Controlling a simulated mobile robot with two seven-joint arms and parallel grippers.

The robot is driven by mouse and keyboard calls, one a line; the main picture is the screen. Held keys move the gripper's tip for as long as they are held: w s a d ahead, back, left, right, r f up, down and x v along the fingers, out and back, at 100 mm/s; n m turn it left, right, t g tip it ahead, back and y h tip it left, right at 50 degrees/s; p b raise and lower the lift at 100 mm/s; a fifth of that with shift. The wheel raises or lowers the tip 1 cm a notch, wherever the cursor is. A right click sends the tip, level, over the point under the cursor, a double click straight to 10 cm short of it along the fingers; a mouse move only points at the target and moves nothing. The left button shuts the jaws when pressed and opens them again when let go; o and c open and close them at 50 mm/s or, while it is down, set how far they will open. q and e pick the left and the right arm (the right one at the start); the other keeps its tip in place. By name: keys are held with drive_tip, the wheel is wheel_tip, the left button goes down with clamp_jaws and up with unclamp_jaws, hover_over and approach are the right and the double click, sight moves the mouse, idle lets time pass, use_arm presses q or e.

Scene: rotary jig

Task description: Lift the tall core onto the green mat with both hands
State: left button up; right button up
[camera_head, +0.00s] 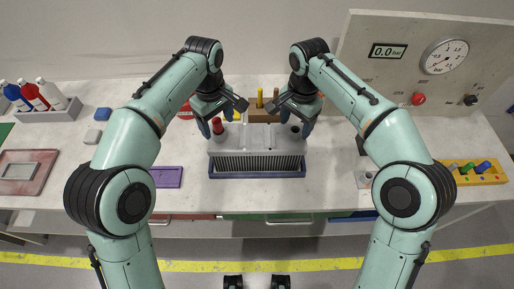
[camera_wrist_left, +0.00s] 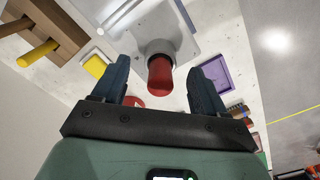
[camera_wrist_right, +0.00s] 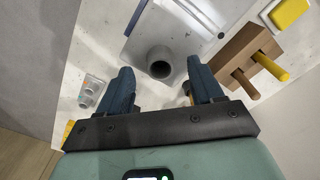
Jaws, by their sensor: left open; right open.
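The tall core is a grey finned block (camera_head: 257,146) standing on a dark blue tray (camera_head: 257,174) at the middle of the bench. A red cap (camera_head: 217,126) sits on its left end. My left gripper (camera_head: 221,113) is open at that end; in the left wrist view the red cap (camera_wrist_left: 159,76) shows between its fingers, not gripped. My right gripper (camera_head: 291,113) is open at the right end; in the right wrist view a hollow grey stub (camera_wrist_right: 160,62) shows between and beyond its fingers.
A purple tray (camera_head: 167,177) lies left of the core. A reddish tray (camera_head: 25,172) and several bottles (camera_head: 32,96) stand further left. A wooden peg block (camera_head: 265,115) is behind the core. A gauge panel (camera_head: 430,65) and yellow holder (camera_head: 477,174) are right.

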sight(295, 130)
use_arm(q)
drive_tip(key=shift+f, duration=1.55)
use_arm(e)
drive_tip(key=shift+f, duration=1.55)
use_arm(q)
drive_tip(key=c, duration=1.3)
use_arm(e)
clamp_jaws()
use_arm(q)
clamp_jaws()
drive_tip(key=shift+w+r, duration=0.2)
drive_tip(key=shift+r, duration=0.15)
use_arm(e)
drive_tip(key=shift+w+r, duration=0.2)
drive_tip(key=shift+r, duration=0.15)
